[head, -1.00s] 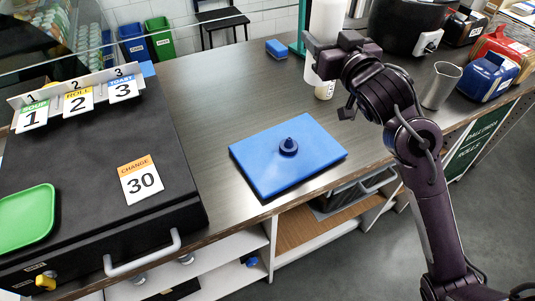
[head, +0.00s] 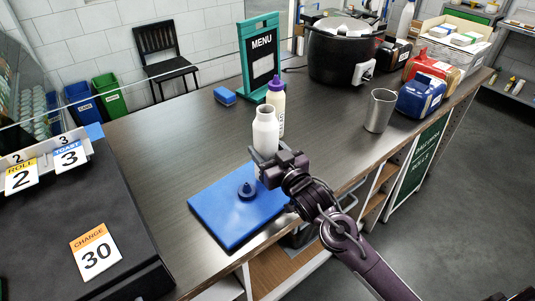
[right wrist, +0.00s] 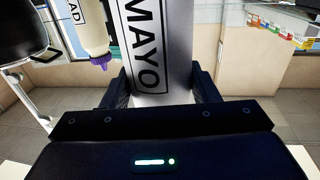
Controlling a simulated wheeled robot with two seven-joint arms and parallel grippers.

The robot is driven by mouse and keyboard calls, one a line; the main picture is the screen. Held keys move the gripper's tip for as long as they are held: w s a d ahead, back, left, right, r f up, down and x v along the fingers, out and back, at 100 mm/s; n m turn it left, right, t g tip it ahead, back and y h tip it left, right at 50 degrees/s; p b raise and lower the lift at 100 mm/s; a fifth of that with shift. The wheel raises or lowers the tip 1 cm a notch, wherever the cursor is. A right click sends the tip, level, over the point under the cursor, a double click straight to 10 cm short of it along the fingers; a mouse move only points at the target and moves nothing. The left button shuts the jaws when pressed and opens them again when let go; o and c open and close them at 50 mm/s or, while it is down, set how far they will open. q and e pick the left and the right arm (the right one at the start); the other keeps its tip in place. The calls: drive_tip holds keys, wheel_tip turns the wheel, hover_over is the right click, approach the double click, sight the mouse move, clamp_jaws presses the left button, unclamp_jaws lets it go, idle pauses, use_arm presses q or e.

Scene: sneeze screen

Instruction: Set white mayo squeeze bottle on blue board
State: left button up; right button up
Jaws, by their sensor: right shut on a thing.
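The white mayo squeeze bottle (head: 265,130) stands roughly upright in my right gripper (head: 268,163). In the right wrist view the MAYO lettering shows on the bottle (right wrist: 155,45), between the two fingers of the gripper (right wrist: 162,88). The blue board (head: 215,218) lies flat on the counter, and a small dark blue knobbed piece (head: 247,189) sits on it. The bottle is at the board's far right part. My left gripper is out of view.
A purple-capped bottle (head: 276,100) stands just behind the mayo bottle, before the green menu stand (head: 260,57). A metal cup (head: 380,110), a black pot (head: 345,60) and a blue container (head: 421,97) stand to the right.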

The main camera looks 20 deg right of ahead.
drive_tip(key=shift+f, duration=1.05)
drive_tip(key=shift+f, duration=0.1)
drive_tip(key=o, duration=1)
drive_tip(key=shift+b+v, duration=1.35)
drive_tip(key=shift+v, duration=4.7)
